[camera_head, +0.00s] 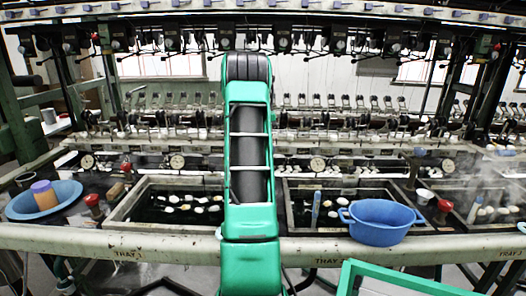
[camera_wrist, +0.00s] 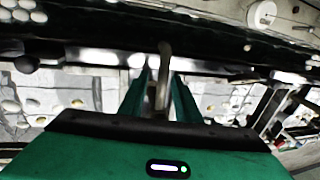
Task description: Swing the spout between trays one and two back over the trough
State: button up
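In the wrist view the slim grey-brown spout (camera_wrist: 164,60) rises between the two green fingers of my gripper (camera_wrist: 161,82). The fingers look apart, with a narrow gap beside the spout; I cannot tell whether either touches it. In the head view my green arm hides the spout and my gripper. Tray one (camera_head: 118,212) is left of my arm and tray two (camera_head: 290,212) is right of it; both hold dark water and pale cocoons. I cannot make out the trough for certain; a dark band crosses the top of the wrist view.
A blue oval basin (camera_head: 380,224) sits on the front right of tray two. A blue bowl (camera_head: 66,192) with an orange-brown cup stands at far left. Red-topped knobs (camera_head: 445,206) stand between trays. The pale front rail (camera_head: 180,248) runs across. Machine heads hang above.

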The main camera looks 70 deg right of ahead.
jog(key=shift+s+f, duration=0.15)
jog(key=shift+s, duration=0.05)
notch_tip(320, 180, up, 11)
jog(key=w, duration=0.2)
jog(key=shift+w+a+f, duration=0.15)
jog(key=shift+a+f, duration=0.05)
jog(key=shift+a, duration=0.25)
dwell(0.6)
